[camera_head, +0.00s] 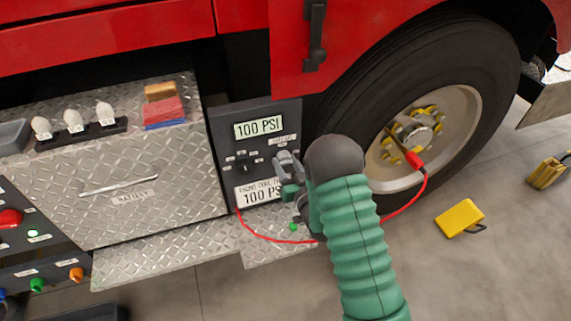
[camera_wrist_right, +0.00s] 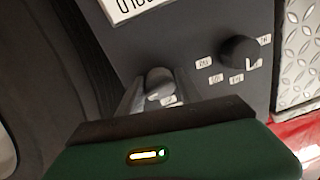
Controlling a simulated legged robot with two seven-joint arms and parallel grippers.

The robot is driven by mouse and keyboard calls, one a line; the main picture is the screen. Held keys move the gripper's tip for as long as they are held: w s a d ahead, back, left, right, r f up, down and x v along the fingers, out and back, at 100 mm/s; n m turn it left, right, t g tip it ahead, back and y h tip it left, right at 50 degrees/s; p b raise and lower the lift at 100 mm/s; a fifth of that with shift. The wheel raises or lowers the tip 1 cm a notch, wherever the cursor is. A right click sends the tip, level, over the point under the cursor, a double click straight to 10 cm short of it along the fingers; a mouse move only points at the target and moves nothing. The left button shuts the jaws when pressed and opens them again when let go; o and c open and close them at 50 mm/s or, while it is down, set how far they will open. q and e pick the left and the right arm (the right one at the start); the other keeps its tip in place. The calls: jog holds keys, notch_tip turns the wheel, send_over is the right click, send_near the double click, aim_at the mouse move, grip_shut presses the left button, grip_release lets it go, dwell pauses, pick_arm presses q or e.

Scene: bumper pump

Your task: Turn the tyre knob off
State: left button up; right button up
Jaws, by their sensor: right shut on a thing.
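The dark control panel (camera_head: 226,126) carries two displays reading 100 PSI, one high and one low, with small labels between them. A black knob (camera_head: 245,166) sits on its left half; this knob also shows in the right wrist view (camera_wrist_right: 240,51). My right gripper (camera_head: 287,163) is at the panel's right half. In the right wrist view its fingers (camera_wrist_right: 158,92) are closed on a second, small rounded knob (camera_wrist_right: 158,78). In the head view my gripper mostly hides that knob, and its exact setting cannot be told. My left gripper is not in view.
A red hose (camera_head: 272,240) runs from the panel under my right arm to the wheel (camera_head: 425,130). A diamond-plate drawer (camera_head: 125,190) is left of the panel, above a step (camera_head: 165,258). A yellow block (camera_head: 459,217) lies on the floor.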

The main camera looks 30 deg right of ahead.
jog(key=n, duration=0.4)
jog(key=shift+d+g, duration=0.2)
jog(key=shift+g, duration=0.1)
jog(key=n, duration=0.3)
jog(key=shift+d+r+n, duration=0.1)
jog(key=shift+r+n, duration=0.05)
jog(key=shift+n, duration=0.15)
jog(key=n+p, duration=0.1)
jog(key=n, duration=0.3)
jog(key=shift+r, duration=0.1)
jog(key=n+h, duration=0.1)
jog(key=n, duration=0.3)
jog(key=shift+p, duration=0.3)
jog(key=o, duration=1.3)
jog(key=shift+g, duration=0.3)
